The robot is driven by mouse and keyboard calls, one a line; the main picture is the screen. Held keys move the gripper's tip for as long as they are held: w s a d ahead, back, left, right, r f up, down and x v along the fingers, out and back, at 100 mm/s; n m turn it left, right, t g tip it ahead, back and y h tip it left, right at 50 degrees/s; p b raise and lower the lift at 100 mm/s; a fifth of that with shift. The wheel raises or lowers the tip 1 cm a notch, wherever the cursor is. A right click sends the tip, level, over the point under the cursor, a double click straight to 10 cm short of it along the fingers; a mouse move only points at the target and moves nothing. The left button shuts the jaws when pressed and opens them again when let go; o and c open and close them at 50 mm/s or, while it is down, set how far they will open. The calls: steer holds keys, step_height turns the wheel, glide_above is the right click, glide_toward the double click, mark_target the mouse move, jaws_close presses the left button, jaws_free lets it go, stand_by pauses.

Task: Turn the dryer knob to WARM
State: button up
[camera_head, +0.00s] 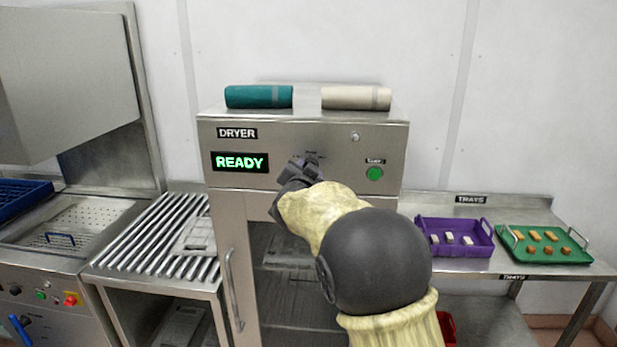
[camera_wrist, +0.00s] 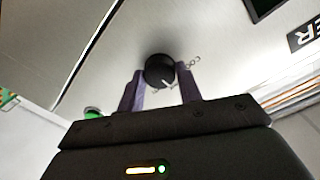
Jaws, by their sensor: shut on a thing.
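The dryer (camera_head: 228,195) is a steel cabinet with a DRYER label and a lit display (camera_head: 240,162) reading READY. My gripper (camera_head: 299,173) is at the front panel, right of the display, and hides the knob in the head view. In the wrist view, the round black dryer knob (camera_wrist: 158,68) sits between the two fingers of my gripper (camera_wrist: 161,78), which are shut on it. A white pointer mark shows on the knob's lower right edge in that view.
A green button (camera_head: 374,174) is on the panel right of my gripper. A teal roll (camera_head: 258,96) and a cream roll (camera_head: 356,98) lie on top. A purple tray (camera_head: 428,248) and a green tray (camera_head: 510,246) stand on the right table.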

steer(key=shift+m, duration=0.3)
steer(key=o, duration=1)
steer(key=s+a+b, duration=0.1)
steer(key=s+b, duration=0.3)
steer(key=s, duration=1.3)
steer(key=shift+s+r, duration=0.2)
steer(key=shift+r, duration=0.15)
steer(key=shift+a, duration=0.1)
